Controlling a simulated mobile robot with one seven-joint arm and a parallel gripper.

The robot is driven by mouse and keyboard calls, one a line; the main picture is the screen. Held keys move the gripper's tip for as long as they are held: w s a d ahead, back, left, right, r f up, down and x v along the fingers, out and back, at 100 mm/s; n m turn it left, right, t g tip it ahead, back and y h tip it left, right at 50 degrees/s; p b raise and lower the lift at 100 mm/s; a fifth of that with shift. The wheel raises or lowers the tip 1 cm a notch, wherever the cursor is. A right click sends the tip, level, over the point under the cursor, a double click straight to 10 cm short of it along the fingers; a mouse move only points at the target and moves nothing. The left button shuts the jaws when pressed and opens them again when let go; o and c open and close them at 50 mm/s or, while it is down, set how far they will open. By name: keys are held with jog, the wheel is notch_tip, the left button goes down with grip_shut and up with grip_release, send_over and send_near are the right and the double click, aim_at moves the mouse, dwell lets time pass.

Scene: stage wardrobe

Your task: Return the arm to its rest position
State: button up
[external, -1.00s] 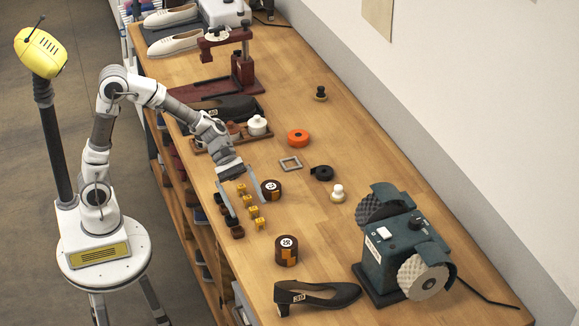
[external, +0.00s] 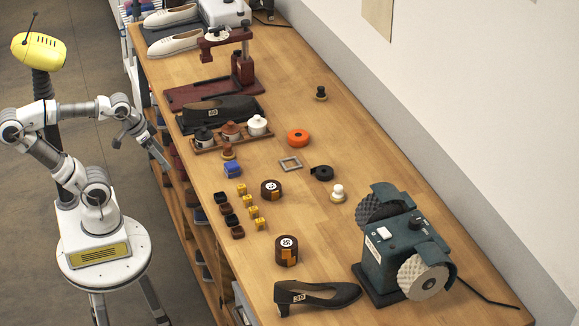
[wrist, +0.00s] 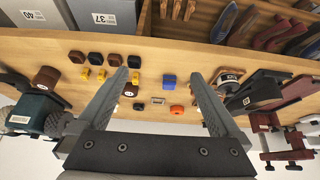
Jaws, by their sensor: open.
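My gripper (external: 158,160) hangs at the left edge of the workbench (external: 330,235), near the shoe tray and apart from the objects on the top. In the wrist view my gripper (wrist: 165,92) shows two grey fingers spread wide with nothing held between them. The bench top lies beyond the fingers there, with the blue block (wrist: 169,80) and the orange ring (wrist: 177,110) seen between them.
A dark shoe (external: 215,110) and a rack of lidded pots (external: 231,132) lie nearest my gripper. Small yellow and dark blocks, two brown rolls (external: 286,250), a heeled shoe (external: 316,294) and a green grinder (external: 405,245) stand further along.

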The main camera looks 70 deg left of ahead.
jog(key=shift+s+a, duration=0.1)
notch_tip(320, 180, up, 13)
jog(key=p, duration=1.3)
jog(key=shift+r, duration=0.15)
